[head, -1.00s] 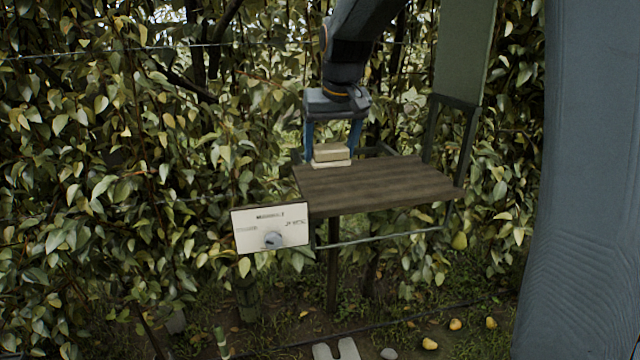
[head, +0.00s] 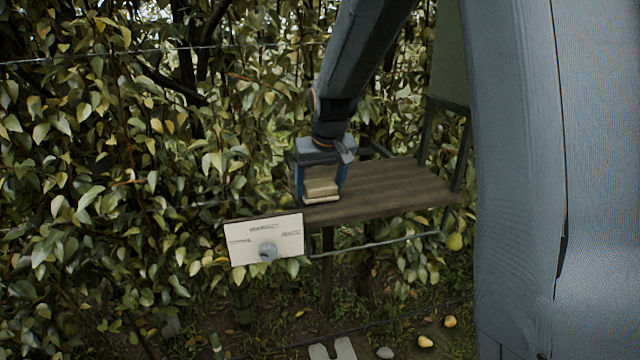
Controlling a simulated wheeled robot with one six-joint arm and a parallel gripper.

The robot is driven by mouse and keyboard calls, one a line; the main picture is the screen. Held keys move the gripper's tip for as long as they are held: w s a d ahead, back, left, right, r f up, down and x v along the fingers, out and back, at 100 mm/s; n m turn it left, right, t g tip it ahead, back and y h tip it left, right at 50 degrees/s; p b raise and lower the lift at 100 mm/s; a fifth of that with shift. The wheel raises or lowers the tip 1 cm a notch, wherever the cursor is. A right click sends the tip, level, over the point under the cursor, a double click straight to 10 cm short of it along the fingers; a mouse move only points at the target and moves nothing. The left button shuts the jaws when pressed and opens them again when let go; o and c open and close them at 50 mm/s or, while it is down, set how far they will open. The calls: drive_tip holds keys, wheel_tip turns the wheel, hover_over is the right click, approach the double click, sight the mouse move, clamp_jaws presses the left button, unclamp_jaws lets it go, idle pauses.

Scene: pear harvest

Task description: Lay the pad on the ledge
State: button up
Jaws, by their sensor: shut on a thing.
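The pad (head: 321,188) is a small tan block with a paler bottom layer. My gripper (head: 321,192) points down with its two blue fingers on either side of the pad and is shut on it. The ledge (head: 395,183) is a brown wooden board in the middle of the view. The pad is at the ledge's front left part, close to its front edge. I cannot tell whether its underside touches the wood.
A white panel with a grey knob (head: 265,240) stands at the ledge's front left corner. The ledge's right part is bare. Several pears (head: 426,341) lie on the ground.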

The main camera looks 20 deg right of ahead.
drive_tip(key=shift+f, duration=0.25)
drive_tip(key=shift+f, duration=0.1)
drive_tip(key=o, duration=1)
drive_tip(key=shift+s+r, duration=0.1)
drive_tip(key=shift+r, duration=0.45)
drive_tip(key=b+v, duration=0.2)
drive_tip(key=v, duration=0.9)
drive_tip(key=shift+s, duration=0.15)
